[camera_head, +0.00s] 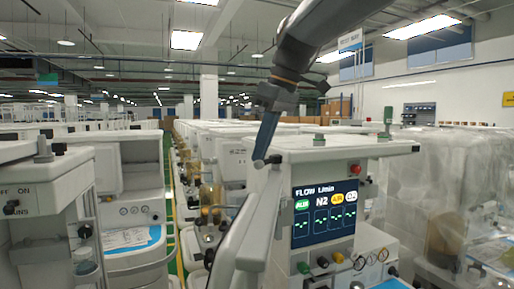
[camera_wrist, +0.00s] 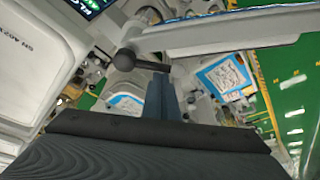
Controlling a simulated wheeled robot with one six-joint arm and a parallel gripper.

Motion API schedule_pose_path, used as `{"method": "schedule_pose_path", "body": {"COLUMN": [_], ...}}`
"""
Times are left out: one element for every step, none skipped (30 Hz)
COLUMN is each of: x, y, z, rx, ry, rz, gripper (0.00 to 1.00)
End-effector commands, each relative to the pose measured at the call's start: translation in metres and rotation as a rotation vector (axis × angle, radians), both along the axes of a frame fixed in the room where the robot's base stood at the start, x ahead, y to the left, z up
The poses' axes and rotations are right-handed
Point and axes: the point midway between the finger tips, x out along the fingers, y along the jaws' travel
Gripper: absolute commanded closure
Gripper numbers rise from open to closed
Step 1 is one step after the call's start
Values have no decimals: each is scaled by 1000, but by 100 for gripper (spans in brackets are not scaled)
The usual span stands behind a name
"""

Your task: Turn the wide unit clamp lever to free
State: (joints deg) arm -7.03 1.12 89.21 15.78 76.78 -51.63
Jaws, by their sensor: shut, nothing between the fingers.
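The wide unit seems to be the white anaesthesia machine (camera_head: 345,150) with the lit flow screen. In the wrist view a dark lever with a round knob (camera_wrist: 127,60) shows just beyond the fingertips, beside a pale rail. It seems to be the clamp lever; its marking is not readable. My gripper (camera_head: 262,160) is shut and points down at the left edge of the machine's top. In the wrist view its blue-grey fingers (camera_wrist: 162,88) are together, close to the lever's right part. I cannot tell whether they touch it. Nothing is held.
A pale bar (camera_head: 250,225) rises in front of the machine's left side. Another white unit (camera_head: 45,180) with black knobs stands at the left. Plastic-wrapped machines (camera_head: 465,190) stand at the right. A green floor strip (camera_wrist: 285,90) shows clear in the wrist view.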

Motion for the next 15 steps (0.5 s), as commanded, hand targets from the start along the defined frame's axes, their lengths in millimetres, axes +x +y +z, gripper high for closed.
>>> {"method": "schedule_pose_path", "body": {"x": [-1,-2,-3,-4,-5,-6,-8,-9,-10,-10,-11,-12,-12,-13,-14], "y": [-3,-4,-6,-7,-9,-11,-12,-13,-15,-17,-19,-21,-22,-23,-25], "z": [0,0,0,0,0,0,0,0,0,0,0,0,0,0,0], "rx": [-1,0,0,0,0,0,0,1,0,0,0,0,0,-1,0], "ry": [1,1,1,1,1,1,1,2,0,2,1,1,1,1,2], "rz": [40,70,108,137,165,203,232,260,299,327,355,394,421,450,486], "gripper": [100,100,100,100,100,100,100,100,100,100,100,100,100,100,100]}}
